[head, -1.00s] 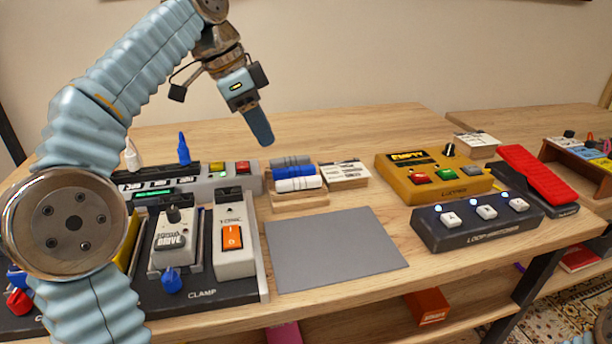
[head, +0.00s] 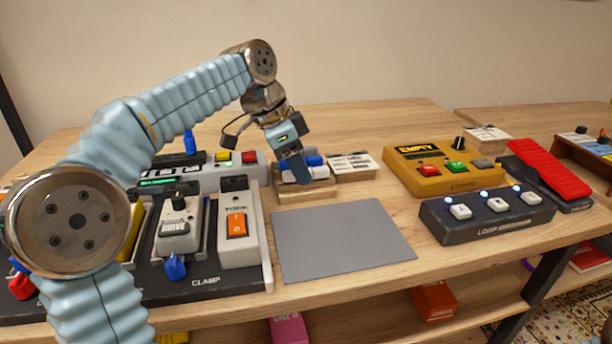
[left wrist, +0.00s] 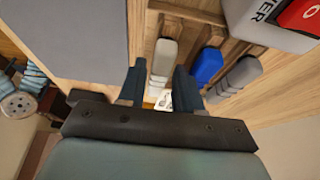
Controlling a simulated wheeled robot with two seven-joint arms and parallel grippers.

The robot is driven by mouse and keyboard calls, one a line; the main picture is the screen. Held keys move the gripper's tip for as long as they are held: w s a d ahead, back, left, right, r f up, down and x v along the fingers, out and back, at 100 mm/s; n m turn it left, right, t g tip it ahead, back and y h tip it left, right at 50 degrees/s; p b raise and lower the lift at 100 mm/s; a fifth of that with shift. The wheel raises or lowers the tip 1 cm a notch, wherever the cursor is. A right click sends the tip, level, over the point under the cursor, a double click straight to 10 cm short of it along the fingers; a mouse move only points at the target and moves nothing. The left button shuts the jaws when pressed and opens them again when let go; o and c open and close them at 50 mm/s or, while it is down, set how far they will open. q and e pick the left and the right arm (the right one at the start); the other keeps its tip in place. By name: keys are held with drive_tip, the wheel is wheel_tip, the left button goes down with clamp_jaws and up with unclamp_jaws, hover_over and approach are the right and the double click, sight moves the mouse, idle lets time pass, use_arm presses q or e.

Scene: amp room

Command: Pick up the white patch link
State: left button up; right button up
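The white patch link (head: 319,172) lies in a wooden rack (head: 306,190) behind the grey mat, partly hidden by my gripper in the head view. In the left wrist view the white patch link (left wrist: 163,60) is the pale block left of the blue link (left wrist: 207,66) and the grey link (left wrist: 240,74). My left gripper (head: 297,178) points down at the rack. In the left wrist view its two fingers (left wrist: 159,80) are apart, one on each side of the white link's near end; contact cannot be told. My right gripper is not in view.
A grey mat (head: 340,240) lies clear in front of the rack. A pedalboard (head: 215,288) stands left, a label card block (head: 352,166) right of the rack. A yellow pedal (head: 440,180) and a dark loop switcher (head: 485,225) stand further right.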

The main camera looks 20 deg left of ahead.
use_arm(q)
drive_tip(key=shift+c, duration=0.5)
clamp_jaws()
